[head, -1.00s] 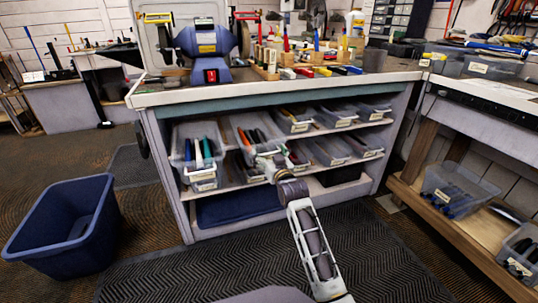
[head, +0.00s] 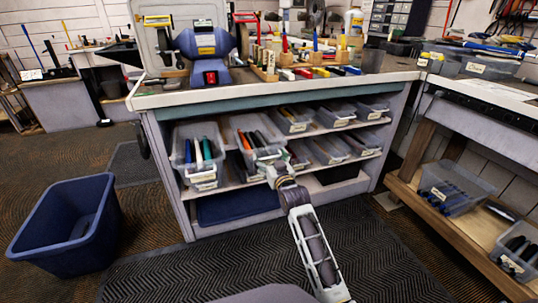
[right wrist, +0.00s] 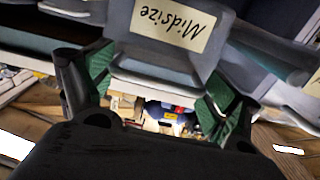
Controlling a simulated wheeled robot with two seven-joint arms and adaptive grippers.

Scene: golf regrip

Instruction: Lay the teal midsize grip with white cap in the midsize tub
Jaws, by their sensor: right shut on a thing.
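My right gripper (head: 272,168) is at the tub's front. In the right wrist view its fingers (right wrist: 156,88), with green pads, are shut on the tub's front part. A teal grip (head: 197,151) lies in the tub to the left, beside a blue and a white one; I cannot make out its cap. My left gripper is out of view.
The left tub (head: 204,187) also stands out from the shelf. More tubs (head: 329,151) fill the shelves to the right. The bench top (head: 280,91) overhangs them. A blue bin (head: 77,243) stands on the floor at left. The mat (head: 225,265) in front is clear.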

